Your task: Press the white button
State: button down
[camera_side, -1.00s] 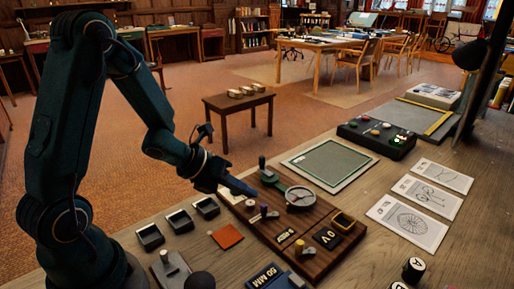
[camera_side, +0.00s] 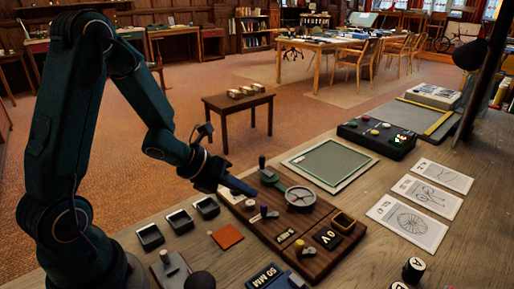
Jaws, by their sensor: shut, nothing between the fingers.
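A black button box (camera_side: 352,135) stands on the bench right of centre, beyond the green mat, with several small coloured buttons on top. Pale and red caps show among them; they are too small to tell clearly which one is the white button. My gripper (camera_side: 252,192) is shut and empty, its blue fingers pointing right and down over the left edge of a wooden panel board (camera_side: 268,229). It is well to the left of the button box and apart from it. Whether the fingertips touch anything on the board I cannot tell.
The board carries a round dial (camera_side: 300,197), levers, knobs and a yellow-framed piece (camera_side: 343,220). A green mat (camera_side: 330,163) lies between the board and the button box. Printed cards (camera_side: 408,216) lie at right. Small dark trays and an orange square (camera_side: 227,236) lie left of the board.

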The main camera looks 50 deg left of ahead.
aim_at(246, 209)
jog(key=shift+f, duration=0.2)
jog(key=shift+f, duration=0.25)
jog(key=shift+f, duration=0.4)
dwell(0.8)
jog(key=shift+r, duration=0.85)
jog(key=shift+r, duration=2.5)
